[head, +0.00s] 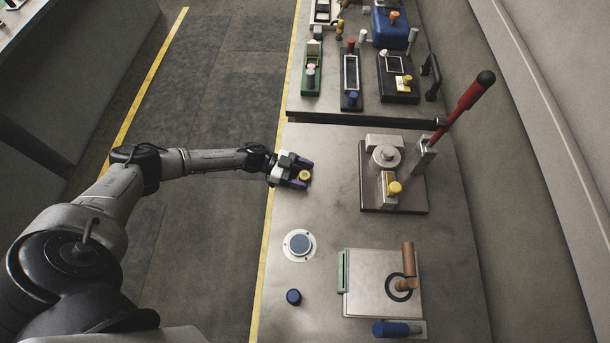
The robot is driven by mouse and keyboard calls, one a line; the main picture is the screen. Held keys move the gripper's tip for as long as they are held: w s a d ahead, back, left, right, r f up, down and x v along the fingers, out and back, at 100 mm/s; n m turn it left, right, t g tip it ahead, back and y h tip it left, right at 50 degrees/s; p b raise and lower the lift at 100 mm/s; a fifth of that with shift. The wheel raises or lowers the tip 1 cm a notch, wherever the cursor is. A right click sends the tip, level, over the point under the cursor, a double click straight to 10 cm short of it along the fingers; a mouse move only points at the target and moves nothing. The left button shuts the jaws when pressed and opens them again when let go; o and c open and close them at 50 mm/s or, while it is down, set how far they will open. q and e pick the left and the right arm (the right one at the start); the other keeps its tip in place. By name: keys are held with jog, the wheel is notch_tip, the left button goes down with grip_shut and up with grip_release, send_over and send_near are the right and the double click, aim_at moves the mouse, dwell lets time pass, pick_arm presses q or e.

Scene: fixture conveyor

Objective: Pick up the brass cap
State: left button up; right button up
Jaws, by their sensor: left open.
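The brass cap (305,175), a small gold-coloured round piece, sits near the left edge of the steel table (330,220). My left gripper (300,174) reaches in from the left with its fingers apart, one on the far side and one on the near side of the cap. I cannot tell whether the fingers touch it. My right gripper is not in view.
A press fixture (385,156) with a red-handled lever (465,107) stands right of the cap. A blue button (299,245), a dark blue cap (293,296) and a plate fixture (370,285) are nearer. Several fixtures stand on the farther table. Bare steel surrounds the gripper.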

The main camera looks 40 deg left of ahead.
pick_arm(q)
jog(key=shift+w+d, duration=0.1)
jog(key=shift+d, duration=0.15)
jog(key=c, duration=1)
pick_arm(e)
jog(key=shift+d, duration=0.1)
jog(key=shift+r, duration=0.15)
